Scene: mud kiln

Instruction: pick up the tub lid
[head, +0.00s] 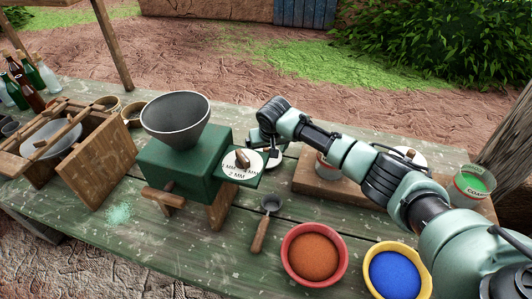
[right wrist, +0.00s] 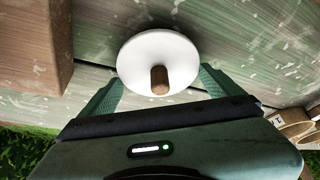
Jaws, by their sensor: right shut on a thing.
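The tub lid (right wrist: 158,55) is a white disc with a brown wooden knob, between the fingers of my right gripper (right wrist: 160,76) in the right wrist view. The gripper is shut on it. In the head view, the right gripper (head: 270,152) is just right of the green mill, and a small part of the white lid (head: 274,160) shows behind the mill's dial plate. Whether the lid touches the table is hidden. My left gripper is not in view.
The green mill (head: 172,170) with its grey hopper and marked dial (head: 242,165) stands close left. A wooden board (head: 312,184) with tubs lies right, partly behind my arm. Bowls of orange (head: 314,254) and blue (head: 395,274) powder and a scoop (head: 262,230) are in front.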

